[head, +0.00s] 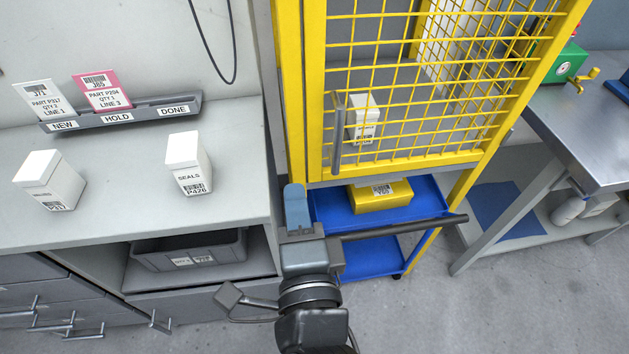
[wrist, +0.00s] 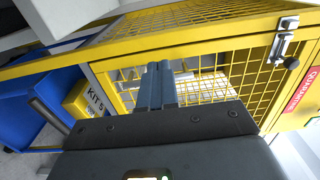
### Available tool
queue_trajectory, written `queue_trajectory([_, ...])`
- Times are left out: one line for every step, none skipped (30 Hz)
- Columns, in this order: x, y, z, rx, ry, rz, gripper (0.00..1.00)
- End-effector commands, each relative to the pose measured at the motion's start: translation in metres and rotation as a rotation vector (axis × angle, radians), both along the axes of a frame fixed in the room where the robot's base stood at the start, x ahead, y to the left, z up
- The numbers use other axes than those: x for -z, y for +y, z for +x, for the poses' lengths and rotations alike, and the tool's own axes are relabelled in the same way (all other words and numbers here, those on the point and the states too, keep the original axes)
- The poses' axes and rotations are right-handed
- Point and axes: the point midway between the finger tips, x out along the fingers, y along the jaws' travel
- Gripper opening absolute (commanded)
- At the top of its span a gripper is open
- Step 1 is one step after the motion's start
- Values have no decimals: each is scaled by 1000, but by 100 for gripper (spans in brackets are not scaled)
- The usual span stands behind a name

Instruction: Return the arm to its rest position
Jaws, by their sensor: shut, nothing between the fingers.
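My gripper (head: 297,208) shows in the head view at the lower middle, in front of the yellow mesh cage. Its blue-grey fingers point up and away from me. In the wrist view my gripper (wrist: 158,84) has its two fingers side by side and together, with nothing between them. The fingers stand before the mesh door of the cage (wrist: 215,60). My arm reaches up from the bottom edge of the head view.
The yellow cage (head: 315,60) holds a white box (head: 364,118). A blue cart (head: 335,208) carries a yellow box (head: 380,195). On the left bench (head: 120,200) stand two white boxes (head: 188,165) and a card rack (head: 120,116). A metal table (head: 595,140) stands right.

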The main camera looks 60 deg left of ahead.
Motion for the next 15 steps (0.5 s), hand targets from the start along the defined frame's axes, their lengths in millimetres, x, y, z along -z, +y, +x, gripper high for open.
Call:
queue_trajectory([0,-2,-5,1,1,0,0])
queue_trajectory([0,-3,-7,1,0,0,0])
queue_trajectory([0,-4,-9,1,0,0,0])
queue_trajectory([0,-4,-10,1,0,0,0])
queue_trajectory([0,-4,-11,1,0,0,0])
queue_trajectory([0,-5,-12,1,0,1,0])
queue_trajectory([0,-5,-13,1,-1,0,0])
queue_trajectory([-1,-5,-13,1,-1,0,0])
queue_trajectory([-1,-5,-13,1,-1,0,0])
queue_trajectory([-1,-5,-13,1,-1,0,0])
queue_trajectory([-1,-5,-13,1,-1,0,0])
queue_trajectory([-1,-5,-13,1,-1,0,0])
queue_trajectory([0,-5,-13,2,-1,0,0])
queue_trajectory([0,-6,-13,6,-2,-1,0])
queue_trajectory([2,-10,-12,15,-4,-4,0])
